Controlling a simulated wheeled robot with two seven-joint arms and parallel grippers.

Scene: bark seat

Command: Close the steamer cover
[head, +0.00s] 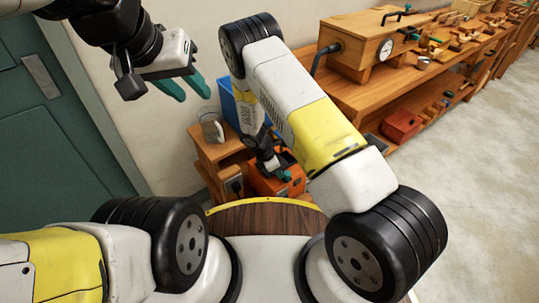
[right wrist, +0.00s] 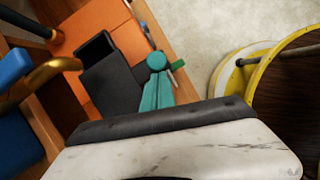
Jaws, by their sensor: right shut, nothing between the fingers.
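The steamer appears to be the wooden box (head: 362,48) with a round gauge and black handles, on the long bench at the upper right of the head view. A dark hose enters its left end. I cannot tell which part is its cover or whether it is open. My right gripper (head: 285,176) is low, over an orange box, well away from the wooden box. Its teal fingers are together and empty in the right wrist view (right wrist: 157,90). My left gripper (head: 185,88) is raised at the upper left, its teal fingers apart with nothing between them.
The orange box (head: 262,186) has a dark opening and stands by a small wooden stand (head: 212,150). A blue bin (head: 228,103) is behind. A red box (head: 401,125) is on the bench's lower shelf. A green door (head: 45,120) is at left; floor at right is clear.

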